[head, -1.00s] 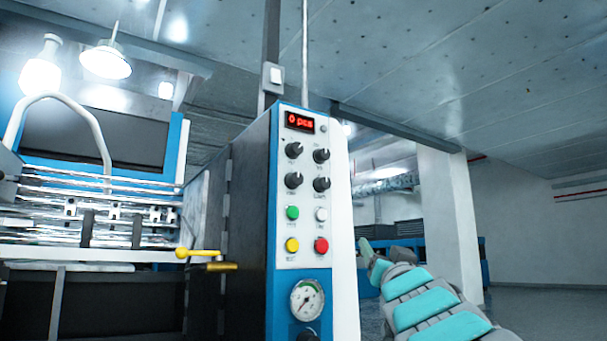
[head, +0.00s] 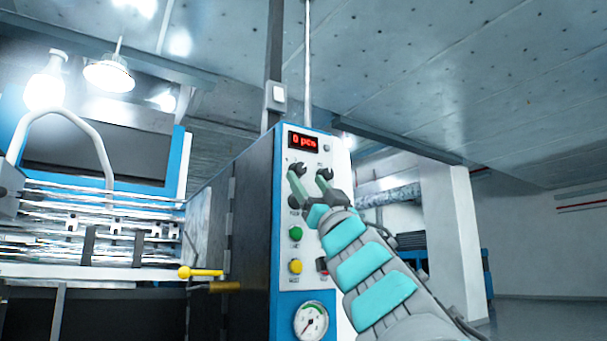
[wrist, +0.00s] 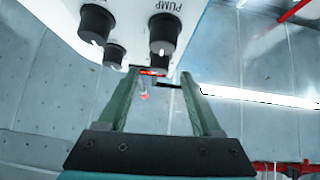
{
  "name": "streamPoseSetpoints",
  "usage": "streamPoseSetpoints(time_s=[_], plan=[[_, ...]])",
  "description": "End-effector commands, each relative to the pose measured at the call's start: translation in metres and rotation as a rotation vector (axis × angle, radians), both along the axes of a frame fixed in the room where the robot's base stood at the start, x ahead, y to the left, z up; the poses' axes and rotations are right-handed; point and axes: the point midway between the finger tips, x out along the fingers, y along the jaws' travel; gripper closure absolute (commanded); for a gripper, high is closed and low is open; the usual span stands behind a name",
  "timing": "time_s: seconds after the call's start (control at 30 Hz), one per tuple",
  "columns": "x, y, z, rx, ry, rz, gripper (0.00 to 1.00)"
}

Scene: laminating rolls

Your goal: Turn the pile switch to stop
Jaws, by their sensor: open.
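The white control panel (head: 285,242) carries several black rotary knobs under a red display (head: 302,141) reading "0 pcs". I cannot read which knob is the pile switch. In the head view my gripper (head: 309,177) is in front of the knobs, jaws open and empty, hiding part of them. An upper left knob (head: 297,167) and an upper right knob (head: 324,174) show by the fingertips. In the wrist view one near knob (wrist: 163,32) is beside an inverted "PUMP" label and another knob (wrist: 95,22) is left of it. The open fingers (wrist: 159,76) appear apart from the knobs.
Below the knobs are a green button (head: 296,234), a yellow button (head: 295,266) and a pressure gauge (head: 311,321). A yellow-handled lever (head: 205,272) sticks out left of the cabinet. A pale pillar (head: 447,220) stands behind at right.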

Motion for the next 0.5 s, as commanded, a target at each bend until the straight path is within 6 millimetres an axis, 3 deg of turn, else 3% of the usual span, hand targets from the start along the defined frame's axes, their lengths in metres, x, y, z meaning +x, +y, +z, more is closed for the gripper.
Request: streamPoseSetpoints(time_s=[0.17,0.5], plan=[[0.013,0.006,0.012,0.000,0.003,-0.001,0.34],[0.019,0.011,0.022,0.001,0.000,-0.001,0.34]])
